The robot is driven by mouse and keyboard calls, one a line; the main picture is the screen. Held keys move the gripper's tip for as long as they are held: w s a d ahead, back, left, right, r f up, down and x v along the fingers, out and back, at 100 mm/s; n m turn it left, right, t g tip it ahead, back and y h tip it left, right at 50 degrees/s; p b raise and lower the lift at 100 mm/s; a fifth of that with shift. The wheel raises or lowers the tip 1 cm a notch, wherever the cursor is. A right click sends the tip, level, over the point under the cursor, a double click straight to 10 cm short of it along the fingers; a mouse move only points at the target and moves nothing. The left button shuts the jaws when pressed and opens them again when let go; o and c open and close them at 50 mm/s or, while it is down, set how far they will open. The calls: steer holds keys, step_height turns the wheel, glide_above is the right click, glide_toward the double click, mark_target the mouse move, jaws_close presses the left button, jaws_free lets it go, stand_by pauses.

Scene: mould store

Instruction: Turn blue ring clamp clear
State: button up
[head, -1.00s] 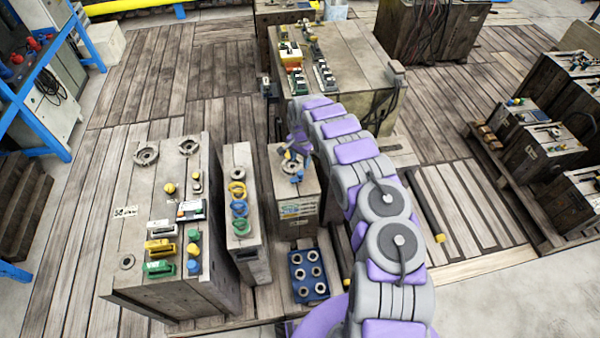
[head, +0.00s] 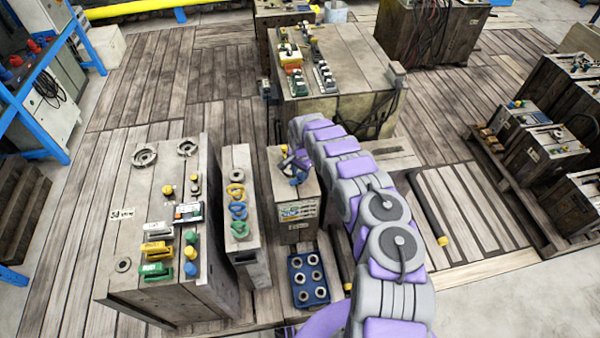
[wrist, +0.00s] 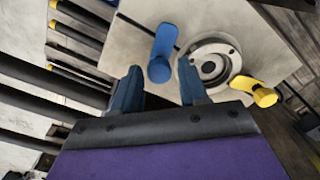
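The blue ring clamp (wrist: 166,42) lies on the pale top of a mould block, left of a round metal ring (wrist: 211,64) in the wrist view. Its rounded near end shows between my fingertips; whether they are down around it or still above it I cannot tell. A yellow clamp (wrist: 262,96) sits at the ring's right edge. My gripper (wrist: 160,65) is open, one dark blue finger each side of the blue clamp. In the head view my gripper (head: 296,168) is over the small mould block (head: 297,232) and hides most of its top.
A blue tray of metal rings (head: 309,300) stands in front of the block. A narrow block with coloured rings (head: 240,160) stands close on the left, and a larger block with clamps (head: 130,205) beyond it. A big block (head: 350,60) stands behind. Planked floor lies between.

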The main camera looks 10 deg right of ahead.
jaws_close()
steer(key=shift+r+p, duration=0.1)
steer(key=shift+p, duration=0.2)
steer(key=shift+m, duration=0.5)
steer(key=shift+o, duration=1.2)
jaws_free()
step_height(320, 180, up, 17)
steer(key=p, duration=0.4)
steer(key=shift+s, duration=0.15)
steer(key=shift+d, duration=0.1)
